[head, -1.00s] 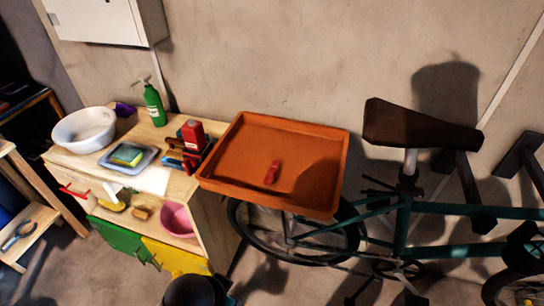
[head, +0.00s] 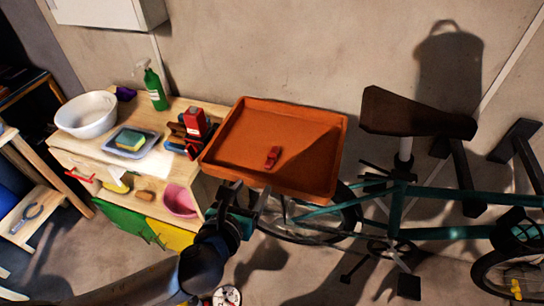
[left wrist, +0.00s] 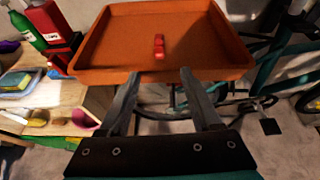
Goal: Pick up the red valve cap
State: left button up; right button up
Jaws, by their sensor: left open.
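My left gripper (head: 240,203) is at the tray's front edge in the head view, short of the cap. In the left wrist view the two fingers (left wrist: 157,75) are apart with nothing between them, pointing toward the tray's near rim. My right gripper does not show.
A bicycle with a brown saddle (head: 415,112) stands right of the tray. Left of it a wooden cabinet (head: 75,150) holds a white bowl (head: 88,124), a green spray bottle (head: 154,90), a sponge on a dish and a red bottle (head: 195,122). The tray is otherwise empty.

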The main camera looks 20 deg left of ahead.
aim_at(269, 163)
pick_arm(q)
jog(key=shift+m, duration=0.3)
jog(key=b+x, duration=0.1)
jog(key=x, duration=0.9)
jog(key=shift+d, duration=0.15)
jog(key=shift+b+x, duration=0.8)
jog(key=shift+x, duration=1.85)
jog(key=shift+a, duration=0.2)
grip_shut()
